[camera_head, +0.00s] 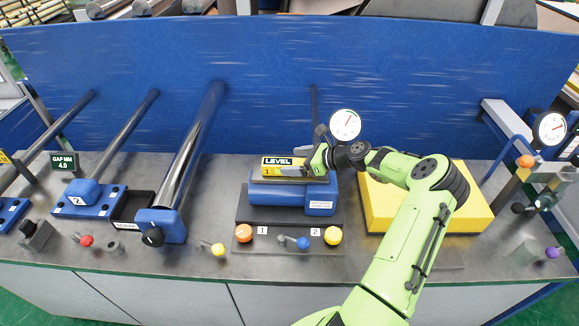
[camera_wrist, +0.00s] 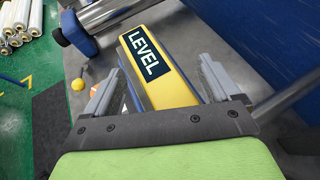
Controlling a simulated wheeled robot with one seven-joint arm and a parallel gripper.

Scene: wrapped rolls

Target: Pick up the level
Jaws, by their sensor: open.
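The level (camera_head: 279,167) is a yellow bar with a dark "LEVEL" label. It lies on top of a blue block (camera_head: 290,192) near the middle of the bench. In the wrist view the level (camera_wrist: 158,68) runs between the two fingers of my gripper (camera_wrist: 160,85). The fingers are apart, with a gap visible on each side of the level. In the head view my gripper (camera_head: 319,158) is at the right end of the level, and the wrist partly hides that end.
A yellow block (camera_head: 428,205) lies right of the blue block, under my arm. Dial gauges (camera_head: 345,124) stand behind and at right. Metal rollers (camera_head: 192,150) stand at left. Orange (camera_head: 244,232) and yellow (camera_head: 333,235) knobs sit in front. A blue panel (camera_head: 270,80) closes the back.

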